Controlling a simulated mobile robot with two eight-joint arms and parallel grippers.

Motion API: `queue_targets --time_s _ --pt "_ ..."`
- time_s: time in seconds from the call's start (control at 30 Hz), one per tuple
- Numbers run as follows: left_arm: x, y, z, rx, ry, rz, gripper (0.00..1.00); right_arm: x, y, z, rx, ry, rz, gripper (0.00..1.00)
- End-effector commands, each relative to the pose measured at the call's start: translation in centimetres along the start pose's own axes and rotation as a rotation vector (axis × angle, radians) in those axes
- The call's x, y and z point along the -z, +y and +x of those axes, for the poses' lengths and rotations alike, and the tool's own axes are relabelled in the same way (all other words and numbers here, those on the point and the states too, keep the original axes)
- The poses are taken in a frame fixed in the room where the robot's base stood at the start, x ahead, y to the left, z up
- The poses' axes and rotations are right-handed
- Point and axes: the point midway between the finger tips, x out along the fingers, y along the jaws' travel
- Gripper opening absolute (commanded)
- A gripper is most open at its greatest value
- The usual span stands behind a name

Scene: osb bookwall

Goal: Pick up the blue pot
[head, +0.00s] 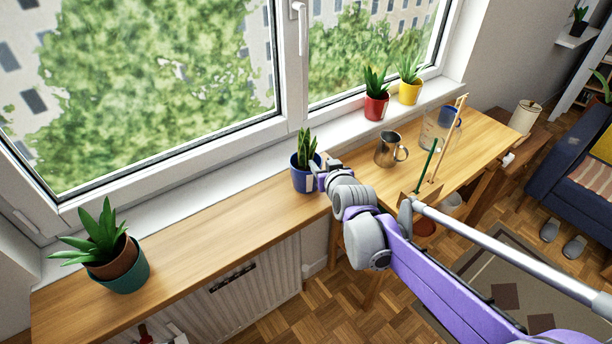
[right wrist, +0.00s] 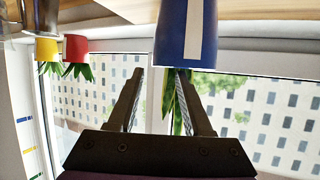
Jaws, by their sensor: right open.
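The blue pot (head: 304,181) holds an upright green plant and stands on the wooden counter below the window. It has a pale vertical stripe. My right gripper (head: 318,175) is close against the right side of the pot in the head view, and the arm partly hides the pot there. In the right wrist view, which is upside down, the jaws (right wrist: 160,72) are open with nothing between them. The blue pot (right wrist: 172,35) appears just past the fingertips, offset to the right, and one finger overlaps the leaves. Contact cannot be told. My left gripper is not in view.
A teal pot (head: 122,277) with a plant stands at the counter's left end. A metal mug (head: 387,151), a glass pitcher (head: 430,130) and sticks stand to the right. Red (head: 376,107) and yellow (head: 410,93) pots sit on the sill. The counter left of the blue pot is clear.

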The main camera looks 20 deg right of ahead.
Motion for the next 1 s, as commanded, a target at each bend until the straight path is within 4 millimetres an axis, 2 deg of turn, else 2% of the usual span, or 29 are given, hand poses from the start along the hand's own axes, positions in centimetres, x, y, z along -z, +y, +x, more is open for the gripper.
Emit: queue_targets --time_s 0.3,0.63,0.67,0.9,0.93,1.0 --pt "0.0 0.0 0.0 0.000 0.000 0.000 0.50 -0.5 0.4 4.2 0.000 0.000 0.000 0.50" --pt "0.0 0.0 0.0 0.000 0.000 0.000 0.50 -0.5 0.4 4.8 0.000 -0.001 -0.001 0.50" --pt "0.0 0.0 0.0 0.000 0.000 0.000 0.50 -0.5 0.4 4.8 0.000 -0.001 -0.001 0.47" --pt "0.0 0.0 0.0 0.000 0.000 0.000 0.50 -0.5 0.4 4.8 0.000 -0.001 0.000 0.03" --pt "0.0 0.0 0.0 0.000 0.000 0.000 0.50 -0.5 0.4 4.8 0.000 -0.001 0.000 0.00" --pt "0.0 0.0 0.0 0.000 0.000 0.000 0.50 -0.5 0.4 4.8 0.000 -0.001 -0.001 0.00"
